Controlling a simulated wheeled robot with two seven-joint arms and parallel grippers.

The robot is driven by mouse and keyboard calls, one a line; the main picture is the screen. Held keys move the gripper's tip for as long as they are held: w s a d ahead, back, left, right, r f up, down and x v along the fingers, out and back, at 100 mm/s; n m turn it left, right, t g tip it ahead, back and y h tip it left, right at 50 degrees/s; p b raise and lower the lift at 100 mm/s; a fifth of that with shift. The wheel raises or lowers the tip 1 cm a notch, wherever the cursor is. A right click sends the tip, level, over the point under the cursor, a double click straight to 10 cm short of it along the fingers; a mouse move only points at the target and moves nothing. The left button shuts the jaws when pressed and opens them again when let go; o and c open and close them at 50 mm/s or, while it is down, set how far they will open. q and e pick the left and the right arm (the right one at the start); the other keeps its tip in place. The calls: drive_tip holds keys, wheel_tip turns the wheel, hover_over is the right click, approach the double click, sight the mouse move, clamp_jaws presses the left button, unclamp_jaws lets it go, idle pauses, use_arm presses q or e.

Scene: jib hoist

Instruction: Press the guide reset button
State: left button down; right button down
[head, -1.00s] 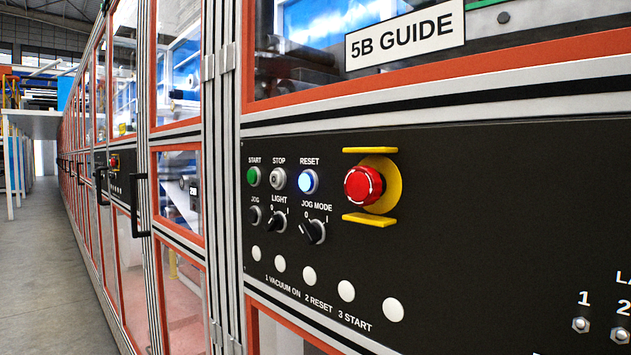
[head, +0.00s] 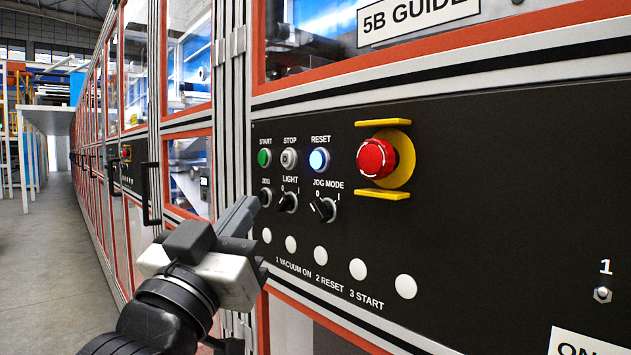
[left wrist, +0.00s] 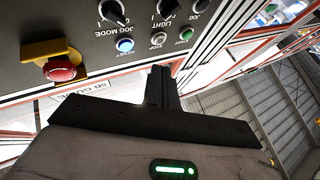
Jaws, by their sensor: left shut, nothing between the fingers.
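The reset button (head: 319,160) glows blue-white under its RESET label on the black control panel (head: 480,230). It also shows in the left wrist view (left wrist: 125,45), where the picture is upside down. My left gripper (head: 243,212) is shut and empty. In the head view its fingertips are below and left of the button, near the jog knob, apart from the reset button. In the left wrist view the shut fingers (left wrist: 161,75) point toward the button rows. My right gripper is not in view.
Left of reset are the stop button (head: 289,159) and green start button (head: 264,158). A red emergency stop (head: 376,159) with a yellow guard juts out at its right. Knobs (head: 323,209) sit below. Door handles and frame posts stand left; the aisle (head: 45,265) is clear.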

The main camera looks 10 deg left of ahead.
sight(317, 160)
use_arm(q)
drive_tip(key=shift+t, duration=0.7)
drive_tip(key=s+r, duration=0.1)
drive_tip(key=r, duration=0.2)
drive_tip(key=s+r, duration=0.1)
drive_tip(key=r, duration=0.1)
drive_tip(key=shift+s+a, duration=0.25)
drive_tip(key=shift+s, duration=0.1)
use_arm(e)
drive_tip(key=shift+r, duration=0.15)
use_arm(q)
drive_tip(key=shift+w+d, duration=0.1)
drive_tip(key=shift+w, duration=0.05)
drive_tip(key=w+d+b, duration=0.1)
drive_tip(key=w+d, duration=0.4)
drive_tip(key=w, duration=0.1)
drive_tip(key=shift+w+d, duration=0.15)
drive_tip(key=shift+w, duration=0.2)
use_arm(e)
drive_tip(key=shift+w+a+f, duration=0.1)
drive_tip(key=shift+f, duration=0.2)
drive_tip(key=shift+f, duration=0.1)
use_arm(q)
drive_tip(key=shift+w, duration=0.1)
drive_tip(key=shift+w+d, duration=0.2)
drive_tip(key=shift+d, duration=0.05)
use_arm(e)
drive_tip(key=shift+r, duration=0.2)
